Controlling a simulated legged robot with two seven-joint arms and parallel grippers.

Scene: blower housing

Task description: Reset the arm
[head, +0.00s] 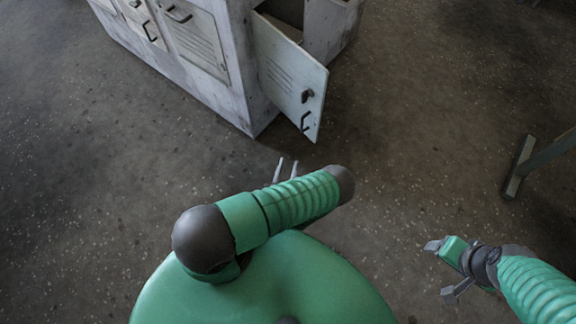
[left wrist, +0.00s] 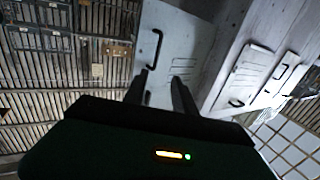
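My left arm (head: 290,202) is folded across the front of my green body in the head view. My left gripper (head: 285,170) shows only as two thin grey fingertips above the forearm. In the left wrist view the two dark fingers of my left gripper (left wrist: 160,90) stand apart with nothing between them, so it is open and empty. My right gripper (head: 443,270) is low at the right, its fingers spread apart and empty over the floor. The rest of the left hand is hidden behind the forearm in the head view.
A worn grey metal cabinet (head: 235,70) stands ahead. Its door (head: 290,75) hangs open toward me, just beyond the left fingertips, with a dark handle (head: 305,122). A table leg (head: 520,168) stands at the right. The speckled floor (head: 430,130) between them is clear.

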